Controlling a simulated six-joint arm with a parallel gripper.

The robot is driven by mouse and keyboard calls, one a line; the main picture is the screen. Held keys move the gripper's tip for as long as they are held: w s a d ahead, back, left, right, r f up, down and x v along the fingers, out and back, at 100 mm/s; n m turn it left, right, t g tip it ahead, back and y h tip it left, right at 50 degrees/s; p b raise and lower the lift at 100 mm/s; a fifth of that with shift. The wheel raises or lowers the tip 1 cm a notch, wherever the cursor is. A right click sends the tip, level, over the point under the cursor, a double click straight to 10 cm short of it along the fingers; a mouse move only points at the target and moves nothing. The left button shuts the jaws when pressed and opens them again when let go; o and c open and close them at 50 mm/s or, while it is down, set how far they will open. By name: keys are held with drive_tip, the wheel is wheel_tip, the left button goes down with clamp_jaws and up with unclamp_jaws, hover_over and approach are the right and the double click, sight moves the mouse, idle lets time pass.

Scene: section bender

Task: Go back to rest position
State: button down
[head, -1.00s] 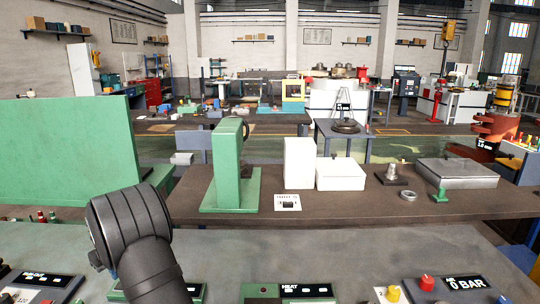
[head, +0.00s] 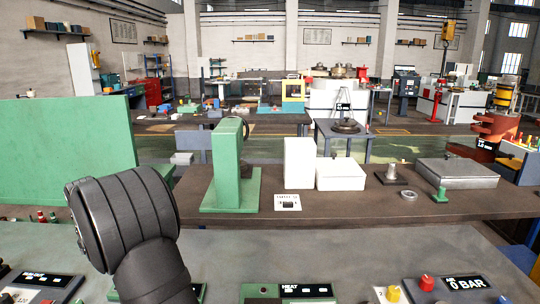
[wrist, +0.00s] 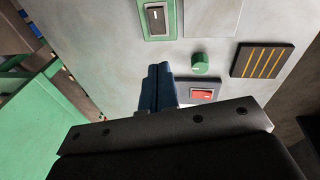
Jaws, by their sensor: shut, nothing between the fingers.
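My gripper (wrist: 160,84) shows in the wrist view as two dark blue fingers close together, shut with nothing between them. It points toward a grey panel (wrist: 110,75). On that panel are a red rocker switch (wrist: 201,94), a green knob (wrist: 200,63), a dark rocker switch on a green plate (wrist: 156,17) and a black plate with yellow stripes (wrist: 262,61). A gap between fingertips and panel cannot be judged. In the head view my dark arm stands at the lower left, and the gripper is out of sight.
A brown bench (head: 330,207) crosses the head view with a green press-like stand (head: 228,165), white boxes (head: 340,174) and a grey lidded case (head: 457,173). A large green panel (head: 65,150) stands left. Controls with red (head: 426,283) and yellow knobs line the front.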

drive_tip(key=shift+s+d+r+n+t, duration=0.15)
drive_tip(key=shift+s+r+n, duration=0.25)
drive_tip(key=shift+n, duration=0.35)
drive_tip(key=shift+s+d+r+n+t, duration=0.1)
drive_tip(key=shift+s+r+n+t, duration=0.1)
drive_tip(key=shift+r+n, duration=0.4)
drive_tip(key=shift+f, duration=0.15)
drive_tip(key=c, duration=2.1)
unclamp_jaws()
